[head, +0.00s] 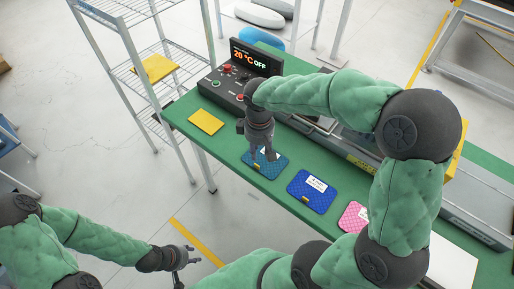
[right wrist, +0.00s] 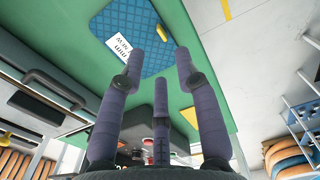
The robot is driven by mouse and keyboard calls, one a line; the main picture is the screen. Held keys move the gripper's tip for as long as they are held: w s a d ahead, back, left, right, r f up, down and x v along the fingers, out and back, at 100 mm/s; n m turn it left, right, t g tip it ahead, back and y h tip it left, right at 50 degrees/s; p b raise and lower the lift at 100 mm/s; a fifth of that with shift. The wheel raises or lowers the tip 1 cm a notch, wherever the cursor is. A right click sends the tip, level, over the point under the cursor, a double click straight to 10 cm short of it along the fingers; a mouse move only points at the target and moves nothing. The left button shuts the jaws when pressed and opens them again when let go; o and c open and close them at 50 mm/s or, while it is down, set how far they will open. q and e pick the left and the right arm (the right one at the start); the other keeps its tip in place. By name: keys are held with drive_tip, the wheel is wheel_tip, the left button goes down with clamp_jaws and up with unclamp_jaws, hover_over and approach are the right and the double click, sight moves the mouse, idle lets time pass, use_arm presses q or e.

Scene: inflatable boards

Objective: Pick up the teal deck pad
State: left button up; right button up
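The teal deck pad (head: 279,165) lies flat on the green table, with a white label and a small yellow tab. My right gripper (head: 263,156) is over it and hides part of it. In the right wrist view the pad (right wrist: 160,58) lies beyond the parted fingertips of my right gripper (right wrist: 160,66), with nothing held between them. Whether a fingertip touches the pad I cannot tell. My left gripper (head: 186,264) is low on the left, off the table, its fingers apart and empty.
A yellow pad (head: 206,122), a dark blue pad (head: 312,191) and a pink pad (head: 352,217) lie on the green table (head: 180,108). A black control box (head: 250,62) reading 20 °C OFF stands behind. A wire shelf (head: 150,72) stands at the left.

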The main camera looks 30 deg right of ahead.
drive_tip(key=b, duration=0.2)
hover_over(259, 167)
drive_tip(key=f, duration=0.5)
drive_tip(key=shift+w+f, duration=0.35)
drive_tip(key=shift+f, duration=0.05)
drive_tip(key=f+b, duration=0.2)
drive_tip(key=f, duration=0.3)
drive_tip(key=shift+s+d+b, duration=0.1)
drive_tip(key=shift+s+b, duration=0.2)
drive_tip(key=shift+b, duration=0.1)
use_arm(q)
drive_tip(key=f, duration=0.4)
drive_tip(key=shift+w+f, duration=0.3)
drive_tip(key=shift+w, duration=0.05)
use_arm(e)
clamp_jaws()
